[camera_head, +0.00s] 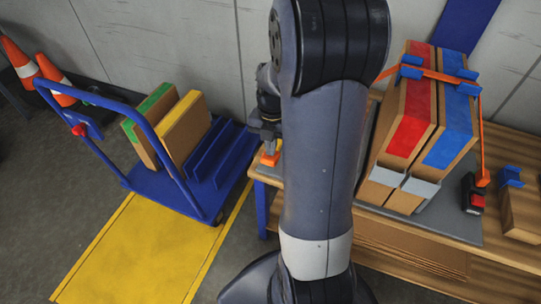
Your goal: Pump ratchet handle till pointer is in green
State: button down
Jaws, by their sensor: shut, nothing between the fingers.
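A black ratchet (473,193) with a red part sits at the right of the table. An orange strap (440,76) runs from it over two long boxes with red (412,115) and blue (450,115) tops. I cannot make out a pointer or a green zone at this size. My gripper (269,143) is at the table's left end, partly behind my own arm, pointing down and far from the ratchet. It is shut and empty, just above a small orange piece (270,158); I cannot tell if they touch. My arm hides the table's middle left.
The wooden table (385,238) carries a grey mat and, at right, a wooden block (522,215) with a blue piece. A blue cart (150,185) with upright boards stands left, behind a yellow floor patch (140,255). Orange cones (20,62) stand by the wall.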

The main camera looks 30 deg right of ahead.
notch_tip(320, 180, down, 4)
jog(key=b, duration=0.3)
jog(key=shift+f, duration=0.15)
jog(key=shift+r, duration=0.3)
jog(key=shift+w+d+r+p, duration=0.1)
jog(key=shift+d+p, duration=0.05)
jog(key=shift+p, duration=0.25)
jog(key=shift+w+d+r+p, duration=0.5)
jog(key=shift+w+d+p, duration=0.1)
jog(key=shift+w+d, duration=0.35)
jog(key=shift+w, duration=0.05)
jog(key=shift+f, duration=0.1)
notch_tip(320, 180, up, 11)
jog(key=p, duration=0.2)
jog(key=shift+w+d+p, duration=0.3)
jog(key=shift+d, duration=0.1)
